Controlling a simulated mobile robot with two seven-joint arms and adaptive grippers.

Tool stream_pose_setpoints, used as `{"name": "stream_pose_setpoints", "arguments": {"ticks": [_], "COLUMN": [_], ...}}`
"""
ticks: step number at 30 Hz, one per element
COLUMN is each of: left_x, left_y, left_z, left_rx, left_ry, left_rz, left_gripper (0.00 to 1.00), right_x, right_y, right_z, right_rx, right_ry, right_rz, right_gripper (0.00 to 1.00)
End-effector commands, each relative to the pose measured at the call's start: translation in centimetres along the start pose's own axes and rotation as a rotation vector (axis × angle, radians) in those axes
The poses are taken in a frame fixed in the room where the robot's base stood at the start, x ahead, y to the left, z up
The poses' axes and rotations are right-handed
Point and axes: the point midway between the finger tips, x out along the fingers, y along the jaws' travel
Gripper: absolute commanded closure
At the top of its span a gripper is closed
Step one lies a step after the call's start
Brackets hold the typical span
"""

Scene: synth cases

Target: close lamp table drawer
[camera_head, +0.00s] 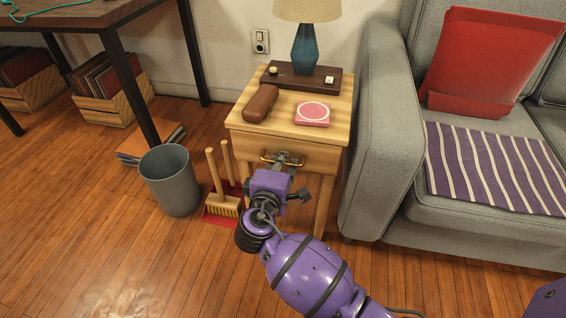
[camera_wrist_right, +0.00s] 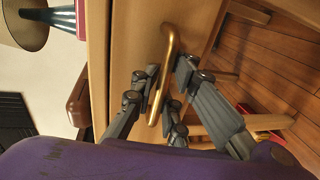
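The lamp table (camera_head: 247,108) is light wood and stands left of the sofa. Its drawer (camera_head: 323,158) has a brass handle (camera_head: 268,157) on the front. In the head view my arm hides part of the drawer front, and I cannot tell how far out the drawer is. My right gripper (camera_head: 289,160) is at the handle. In the right wrist view its dark fingers (camera_wrist_right: 168,72) stand apart on both sides of the brass handle (camera_wrist_right: 171,40), close to the drawer front (camera_wrist_right: 135,45). No firm grip shows. My left gripper is not in view.
On the table are a lamp (camera_head: 305,48) on a dark base, a brown case (camera_head: 260,103) and a pink coaster (camera_head: 313,114). A grey bin (camera_head: 170,182) and a brush with dustpan (camera_head: 224,205) stand left. The sofa (camera_head: 385,140) is close on the right.

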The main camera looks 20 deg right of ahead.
Motion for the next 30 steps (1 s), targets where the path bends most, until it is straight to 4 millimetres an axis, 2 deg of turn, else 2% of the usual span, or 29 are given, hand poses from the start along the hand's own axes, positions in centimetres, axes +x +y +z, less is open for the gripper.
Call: {"name": "stream_pose_setpoints", "arguments": {"ticks": [11,22,30], "left_x": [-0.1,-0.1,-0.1], "left_y": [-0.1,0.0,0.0], "left_z": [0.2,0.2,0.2], "left_rx": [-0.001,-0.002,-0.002], "left_ry": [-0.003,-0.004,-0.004], "left_rz": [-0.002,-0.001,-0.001], "left_gripper": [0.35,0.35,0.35], "right_x": [-0.6,-6.2,-7.6], "right_y": [-0.1,-0.1,0.0], "right_z": [-0.1,-0.1,0.0], "right_rx": [0.0,0.002,-0.001], "right_ry": [0.002,0.002,0.0], "right_rz": [-0.002,-0.004,-0.001], "right_gripper": [0.83,0.83,0.83]}}
